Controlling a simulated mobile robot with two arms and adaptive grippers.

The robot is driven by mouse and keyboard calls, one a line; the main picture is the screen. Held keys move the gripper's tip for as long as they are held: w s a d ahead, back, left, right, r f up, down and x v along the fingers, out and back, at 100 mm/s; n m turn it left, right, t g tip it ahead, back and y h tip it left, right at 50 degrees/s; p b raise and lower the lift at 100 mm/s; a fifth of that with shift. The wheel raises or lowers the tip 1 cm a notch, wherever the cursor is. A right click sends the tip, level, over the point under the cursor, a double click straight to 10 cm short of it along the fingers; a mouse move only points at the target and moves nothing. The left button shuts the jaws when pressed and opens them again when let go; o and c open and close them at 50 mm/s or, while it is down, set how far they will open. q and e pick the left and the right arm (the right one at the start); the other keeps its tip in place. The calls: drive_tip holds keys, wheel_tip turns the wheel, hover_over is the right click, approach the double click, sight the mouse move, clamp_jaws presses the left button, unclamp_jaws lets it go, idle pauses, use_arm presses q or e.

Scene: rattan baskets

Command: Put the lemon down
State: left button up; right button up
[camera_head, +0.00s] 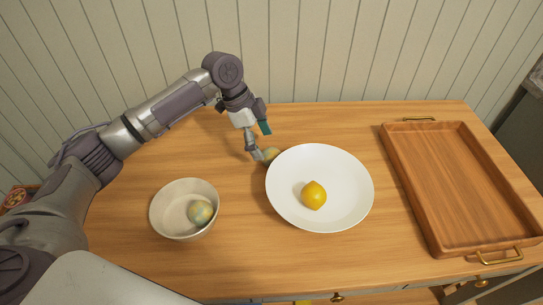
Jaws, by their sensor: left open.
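A yellow lemon (314,195) lies in the wide white dish (345,178), a little below its middle. My left gripper (263,143) is open behind the upper left rim of the dish, apart from the lemon. Its fingers point down near the table. A small tan, roundish object (271,153) sits right by the fingertips, next to the dish rim. It is partly hidden, and I cannot tell what it is. My right gripper is not in view.
A cream bowl (160,213) with a mottled pale round object (200,212) stands at the left. A wooden tray (455,185) with brass handles fills the right side of the wooden table (250,255). The table front between bowl and tray is clear.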

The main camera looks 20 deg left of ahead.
sight(268, 152)
use_arm(q)
drive_tip(key=shift+x, duration=1.9)
drive_tip(key=shift+d+r, duration=0.1)
drive_tip(key=shift+r, duration=0.05)
drive_tip(key=c, duration=1.4)
